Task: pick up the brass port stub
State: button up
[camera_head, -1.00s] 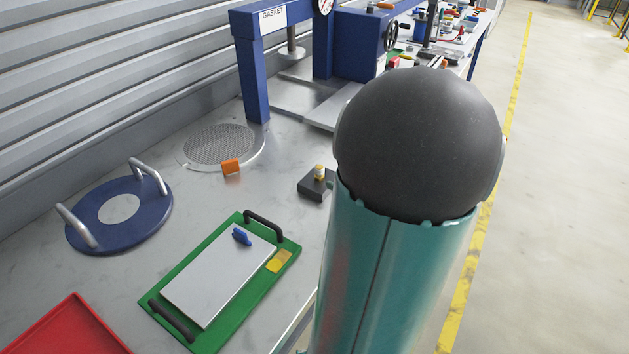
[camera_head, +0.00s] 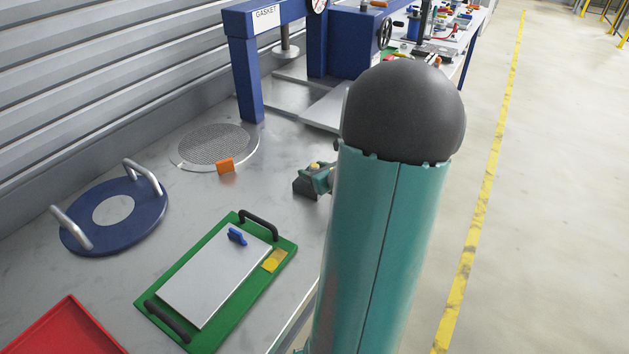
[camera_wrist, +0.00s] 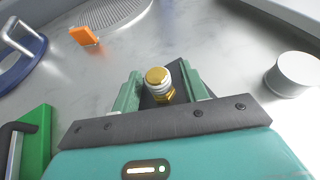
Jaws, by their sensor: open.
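The brass port stub (camera_wrist: 158,80) stands on a dark block (camera_wrist: 150,99) in the wrist view, with a yellow top and a pale ribbed band. My gripper (camera_wrist: 161,88) is open, with one green finger on each side of the stub; whether either finger touches it I cannot tell. In the head view the stub's yellow top (camera_head: 315,166) shows just above the dark block (camera_head: 304,186). A teal part of my gripper (camera_head: 323,178) is beside it there, and my arm hides the rest.
A green tray (camera_head: 187,326) with a grey plate (camera_head: 215,275) lies in front left. A blue ring with handles (camera_head: 76,240), an orange piece (camera_head: 226,166) and a mesh disc (camera_head: 214,145) lie behind. A white cylinder (camera_wrist: 292,75) stands right in the wrist view. A blue press (camera_head: 245,80) stands at the back.

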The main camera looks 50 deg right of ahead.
grip_shut()
dwell(0.5)
dwell(0.7)
jog(key=shift+w+r, duration=0.1)
jog(key=shift+r, duration=0.1)
